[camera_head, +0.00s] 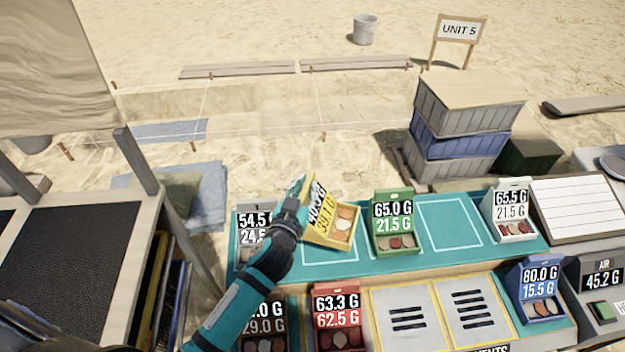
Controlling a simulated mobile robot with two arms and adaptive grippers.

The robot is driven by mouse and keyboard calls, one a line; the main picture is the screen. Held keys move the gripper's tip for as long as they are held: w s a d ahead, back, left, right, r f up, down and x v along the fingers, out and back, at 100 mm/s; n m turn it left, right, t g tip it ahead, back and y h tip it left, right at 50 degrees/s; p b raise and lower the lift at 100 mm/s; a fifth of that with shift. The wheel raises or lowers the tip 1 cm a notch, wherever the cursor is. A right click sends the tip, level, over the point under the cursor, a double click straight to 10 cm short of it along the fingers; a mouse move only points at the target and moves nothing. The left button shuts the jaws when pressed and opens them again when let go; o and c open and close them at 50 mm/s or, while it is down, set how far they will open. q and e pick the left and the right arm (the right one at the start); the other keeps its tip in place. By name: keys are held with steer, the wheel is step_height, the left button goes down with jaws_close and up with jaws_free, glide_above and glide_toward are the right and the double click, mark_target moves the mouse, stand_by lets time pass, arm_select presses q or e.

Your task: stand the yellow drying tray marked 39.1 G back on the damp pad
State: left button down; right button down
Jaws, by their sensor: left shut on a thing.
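The yellow drying tray (345,241) is in my left gripper (303,195), which is shut on its left side. The tray is tilted. Its lower label line reads 39.1 G; the upper line is partly hidden by the gripper. Round pieces show in the tray. It is over the teal mat (390,261), between a grey tray marked 54.5 G (248,238) and a green tray marked 65.0 G (398,243). I cannot tell whether it touches the mat. The teal mat, possibly the damp pad, has a white-outlined empty place to the right of the green tray. My right gripper is not in view.
A white tray marked 65.5 G (513,228) stands at the mat's right. In front are a red tray (338,338), a partly hidden dark tray (263,338), two bare slotted plates (409,345) and a blue tray (541,309). Stacked crates (466,93) stand behind.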

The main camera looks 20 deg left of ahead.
mark_target(330, 210)
arm_select(q)
steer(key=shift+w+f+b, duration=0.3)
steer(key=shift+f+b, duration=0.05)
steer(key=shift+f, duration=0.2)
steer(key=shift+f+b, duration=0.3)
steer(key=shift+f, duration=0.05)
step_height(330, 210, down, 4)
steer(key=b, duration=0.3)
steer(key=shift+s+r, duration=0.15)
steer(key=shift+r, duration=0.05)
steer(key=shift+f+b, duration=0.9)
steer(key=shift+b, duration=0.1)
steer(key=shift+f, duration=0.2)
